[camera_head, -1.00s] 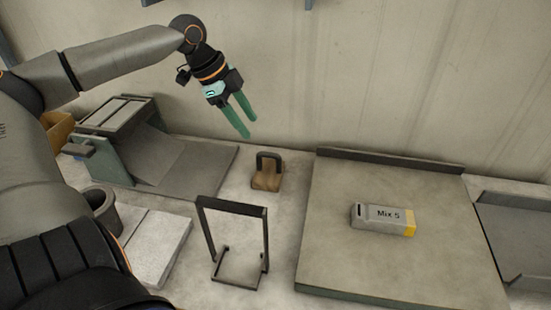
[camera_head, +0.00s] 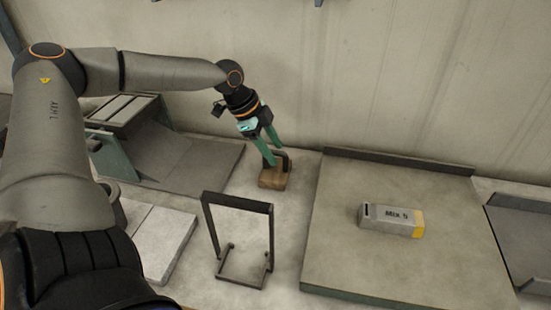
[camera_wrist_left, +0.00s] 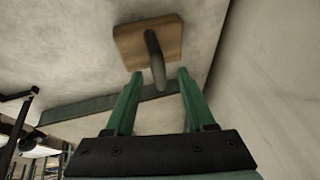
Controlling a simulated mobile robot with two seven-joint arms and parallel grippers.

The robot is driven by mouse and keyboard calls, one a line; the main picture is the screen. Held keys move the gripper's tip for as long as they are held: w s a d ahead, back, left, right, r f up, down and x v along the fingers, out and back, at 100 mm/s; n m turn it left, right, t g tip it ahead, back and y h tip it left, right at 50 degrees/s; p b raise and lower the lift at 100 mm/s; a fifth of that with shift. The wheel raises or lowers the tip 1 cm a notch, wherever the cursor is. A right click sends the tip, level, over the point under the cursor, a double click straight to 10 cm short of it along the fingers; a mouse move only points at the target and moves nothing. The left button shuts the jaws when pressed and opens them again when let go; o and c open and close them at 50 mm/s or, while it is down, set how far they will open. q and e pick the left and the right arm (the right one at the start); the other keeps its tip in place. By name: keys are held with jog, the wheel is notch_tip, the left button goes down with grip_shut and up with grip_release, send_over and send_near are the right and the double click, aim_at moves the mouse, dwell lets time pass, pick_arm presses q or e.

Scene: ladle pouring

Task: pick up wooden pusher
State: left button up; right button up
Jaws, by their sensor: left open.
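The wooden pusher (camera_head: 272,180) is a brown wooden block with a dark arched handle, standing on the pale bench near the back wall. My left gripper (camera_head: 272,153) is open just above it, with its green fingers pointing down at the handle. In the left wrist view the pusher's wooden base (camera_wrist_left: 133,43) and handle lie ahead of the open left gripper (camera_wrist_left: 160,76). The handle's lower end shows between the fingertips, and the jaws are not closed on it. My right gripper is out of view.
A dark metal frame stand (camera_head: 240,208) stands in front of the pusher. A sloped grey tray (camera_head: 190,165) is at the left. The wall is close behind.

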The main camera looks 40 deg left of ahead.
pick_arm(q)
jog(key=shift+w+f, duration=0.1)
jog(key=shift+f, duration=0.15)
jog(key=shift+c, duration=0.2)
grip_shut()
dwell(0.4)
